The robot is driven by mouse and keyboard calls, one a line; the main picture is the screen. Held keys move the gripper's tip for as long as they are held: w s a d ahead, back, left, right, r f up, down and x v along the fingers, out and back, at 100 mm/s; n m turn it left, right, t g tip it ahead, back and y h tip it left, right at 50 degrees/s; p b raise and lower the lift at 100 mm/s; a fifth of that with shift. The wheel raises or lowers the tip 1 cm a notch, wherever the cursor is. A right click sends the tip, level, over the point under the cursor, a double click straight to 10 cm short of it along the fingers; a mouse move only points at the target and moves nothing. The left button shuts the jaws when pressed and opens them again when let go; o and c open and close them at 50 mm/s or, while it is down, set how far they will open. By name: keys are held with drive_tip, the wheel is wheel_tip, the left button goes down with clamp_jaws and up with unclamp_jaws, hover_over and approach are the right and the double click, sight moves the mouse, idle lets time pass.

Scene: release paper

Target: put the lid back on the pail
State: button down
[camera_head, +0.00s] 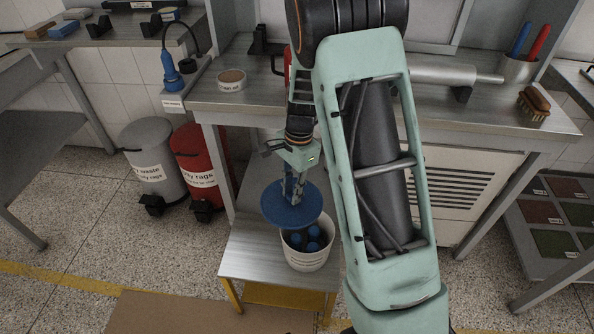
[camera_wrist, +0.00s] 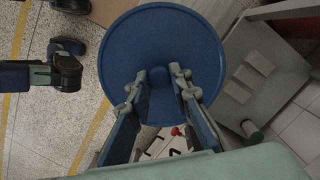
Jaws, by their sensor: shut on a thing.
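The white pail (camera_head: 307,256) stands on a low metal bench, with several dark blue items showing inside its open mouth. The round blue lid (camera_head: 291,214) is held level by my gripper (camera_head: 292,188), above and to the left of the pail, over part of its mouth. In the wrist view my gripper (camera_wrist: 161,80) has its fingers on both sides of a central blue knob (camera_wrist: 255,64) region of the lid (camera_wrist: 165,25). The lid hides most of what lies below it there. Whether lid and pail rim touch cannot be told.
The low bench (camera_head: 245,262) has bare top left of the pail. A grey waste bin (camera_head: 150,160) and a red rag bin (camera_head: 197,165) stand at the left. The workbench (camera_head: 240,98) edge is behind my arm.

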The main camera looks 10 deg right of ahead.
sight(310, 204)
drive_tip(key=d+f+m+p, duration=0.1)
drive_tip(key=m, duration=0.2)
drive_tip(key=s+d+f+m+p, duration=0.1)
drive_tip(key=m, duration=0.2)
drive_tip(key=d+f+m+t+p, duration=0.1)
drive_tip(key=m+p, duration=0.1)
drive_tip(key=m, duration=0.1)
drive_tip(key=shift+s+d+f, duration=0.15)
drive_tip(key=shift+s+f, duration=0.2)
drive_tip(key=shift+f, duration=0.05)
drive_tip(key=shift+s+d+f+m, duration=0.2)
drive_tip(key=shift+d+f+m, duration=0.25)
drive_tip(key=shift+m, duration=0.35)
wheel_tip(310, 204, down, 6)
drive_tip(key=b, duration=0.5)
drive_tip(key=shift+f, duration=0.25)
drive_tip(key=shift+f, duration=0.1)
idle(0.9)
drive_tip(key=c, duration=1.7)
unclamp_jaws()
drive_tip(key=shift+o, duration=0.8)
drive_tip(key=o, duration=0.4)
drive_tip(key=shift+c, duration=0.2)
